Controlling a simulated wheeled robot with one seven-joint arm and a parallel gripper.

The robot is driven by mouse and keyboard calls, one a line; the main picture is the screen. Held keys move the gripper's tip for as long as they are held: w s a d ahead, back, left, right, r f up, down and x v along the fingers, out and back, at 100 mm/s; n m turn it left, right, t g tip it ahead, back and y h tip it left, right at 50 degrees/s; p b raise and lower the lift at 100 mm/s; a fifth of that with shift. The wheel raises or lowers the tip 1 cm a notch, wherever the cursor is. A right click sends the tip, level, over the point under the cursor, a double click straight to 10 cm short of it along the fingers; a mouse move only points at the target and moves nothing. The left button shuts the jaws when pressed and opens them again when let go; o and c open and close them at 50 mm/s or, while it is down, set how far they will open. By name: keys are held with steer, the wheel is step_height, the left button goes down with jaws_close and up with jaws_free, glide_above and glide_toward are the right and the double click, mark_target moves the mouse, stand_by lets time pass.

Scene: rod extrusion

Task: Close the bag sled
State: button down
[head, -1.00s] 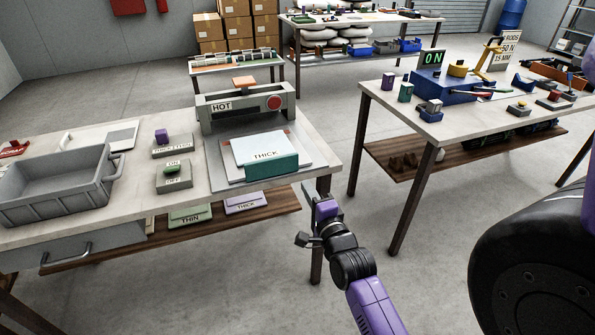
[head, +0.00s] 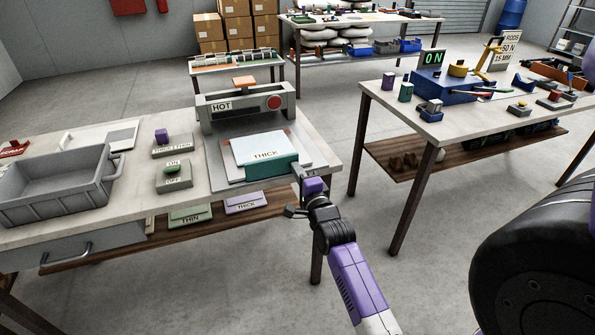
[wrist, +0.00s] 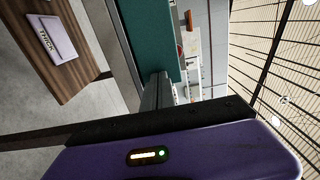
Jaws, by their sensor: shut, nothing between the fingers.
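The bag sled is a teal block (head: 272,168) at the front of the sealer, with a white bag marked THICK (head: 262,148) on it. It lies on the sealer's grey plate, in front of the upright sealer frame marked HOT (head: 247,107). My gripper (head: 297,171) is shut and empty at the sled's front right corner. In the wrist view the sled's teal face (wrist: 150,40) rises just beyond my shut fingertips (wrist: 157,88). I cannot tell whether they touch it.
A grey bin (head: 55,190) is further left. A lower shelf (head: 225,217) holds flat bags. Open floor separates this table from the right one.

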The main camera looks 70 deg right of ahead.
steer(key=b+x, duration=0.2)
steer(key=x, duration=0.6)
steer(key=shift+a, duration=0.1)
